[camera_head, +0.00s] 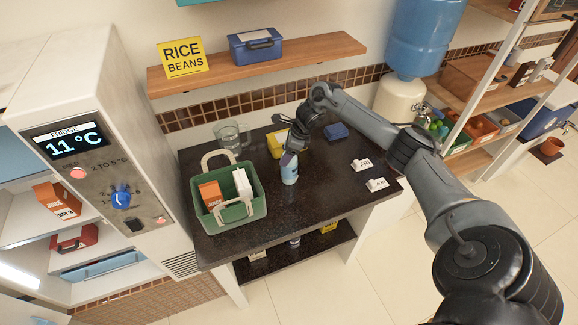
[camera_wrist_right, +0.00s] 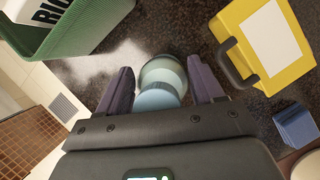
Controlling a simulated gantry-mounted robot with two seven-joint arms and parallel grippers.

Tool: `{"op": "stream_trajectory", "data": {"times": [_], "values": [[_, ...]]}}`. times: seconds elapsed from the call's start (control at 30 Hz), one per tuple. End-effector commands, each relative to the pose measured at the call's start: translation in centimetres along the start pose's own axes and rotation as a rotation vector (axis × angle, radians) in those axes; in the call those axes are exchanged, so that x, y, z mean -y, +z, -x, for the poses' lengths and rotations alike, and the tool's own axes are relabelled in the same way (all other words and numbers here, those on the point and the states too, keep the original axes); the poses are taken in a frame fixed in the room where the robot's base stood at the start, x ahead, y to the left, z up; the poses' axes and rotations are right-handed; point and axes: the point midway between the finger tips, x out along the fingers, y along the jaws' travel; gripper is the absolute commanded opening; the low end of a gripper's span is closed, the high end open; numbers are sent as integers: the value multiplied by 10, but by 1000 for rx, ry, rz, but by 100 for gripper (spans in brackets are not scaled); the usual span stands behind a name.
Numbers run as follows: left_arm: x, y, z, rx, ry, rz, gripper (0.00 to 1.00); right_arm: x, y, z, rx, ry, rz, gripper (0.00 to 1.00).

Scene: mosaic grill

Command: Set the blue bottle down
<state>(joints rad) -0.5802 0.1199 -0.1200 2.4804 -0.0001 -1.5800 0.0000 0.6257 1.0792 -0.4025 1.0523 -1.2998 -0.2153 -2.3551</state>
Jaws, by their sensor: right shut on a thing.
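The blue bottle (camera_head: 289,172) stands upright on or just above the dark countertop (camera_head: 330,215), to the right of the green basket; I cannot tell for sure that its base touches. My right gripper (camera_head: 291,150) points down and is shut on its top. In the right wrist view the round blue bottle (camera_wrist_right: 160,90) sits between the two purple-grey fingers of my right gripper (camera_wrist_right: 162,88). My left gripper is not in view.
A green basket (camera_head: 238,213) with cartons stands left of the bottle. A glass jug (camera_head: 230,137), a yellow case (camera_head: 276,143) and a blue box (camera_head: 337,131) lie behind. Two white labelled blocks (camera_head: 362,165) are to the right. The front of the counter is clear.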

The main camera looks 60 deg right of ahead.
Motion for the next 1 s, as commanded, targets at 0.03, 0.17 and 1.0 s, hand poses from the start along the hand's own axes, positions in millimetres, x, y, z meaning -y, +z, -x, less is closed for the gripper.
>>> {"op": "stream_trajectory", "data": {"times": [0.03,0.17,1.0], "values": [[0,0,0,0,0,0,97,0,0,0,0,0,0,30],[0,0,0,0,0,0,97,0,0,0,0,0,0,10],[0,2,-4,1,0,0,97,2,9,20,5,-3,1,0]]}}
